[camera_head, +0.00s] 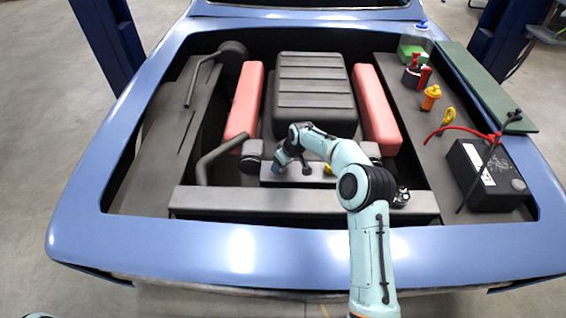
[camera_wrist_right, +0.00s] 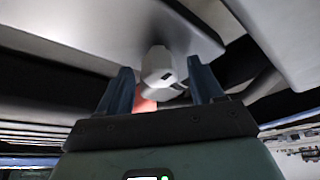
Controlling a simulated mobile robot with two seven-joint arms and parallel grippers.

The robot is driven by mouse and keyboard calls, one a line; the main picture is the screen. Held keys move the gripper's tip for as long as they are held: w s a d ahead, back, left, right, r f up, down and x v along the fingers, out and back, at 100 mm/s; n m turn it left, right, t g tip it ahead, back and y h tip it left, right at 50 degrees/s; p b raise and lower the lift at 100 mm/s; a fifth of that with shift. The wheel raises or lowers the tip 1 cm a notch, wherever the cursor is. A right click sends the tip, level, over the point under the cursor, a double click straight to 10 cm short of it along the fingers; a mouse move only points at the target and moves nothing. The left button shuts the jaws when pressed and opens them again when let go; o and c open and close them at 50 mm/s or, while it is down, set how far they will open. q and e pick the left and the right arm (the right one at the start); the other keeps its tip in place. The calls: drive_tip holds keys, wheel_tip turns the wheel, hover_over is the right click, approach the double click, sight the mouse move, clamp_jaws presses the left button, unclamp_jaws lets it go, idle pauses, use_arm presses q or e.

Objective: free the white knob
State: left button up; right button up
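The white knob (camera_wrist_right: 157,66) shows in the right wrist view, hanging beneath a grey surface, with a dark slot on its face. My right gripper (camera_wrist_right: 160,66) is open, with one dark blue finger on each side of the knob. Gaps show between the knob and both fingers; I cannot tell how deep it sits between them. In the head view my right gripper (camera_head: 278,167) is low in the engine bay, at the left end of a grey block (camera_head: 312,174). I cannot make out the knob there. My left gripper is not in view.
The blue car body (camera_head: 190,241) frames the bay, with a grey crossbar (camera_head: 250,202) in front of the gripper. Red covers (camera_head: 245,100) flank the dark ribbed engine (camera_head: 314,90). A black battery (camera_head: 490,178), bottles and a red cable (camera_head: 460,129) are at right.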

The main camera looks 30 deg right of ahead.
drive_tip(key=v, duration=1.3)
drive_tip(key=shift+r+b, duration=0.2)
drive_tip(key=shift+b, duration=0.25)
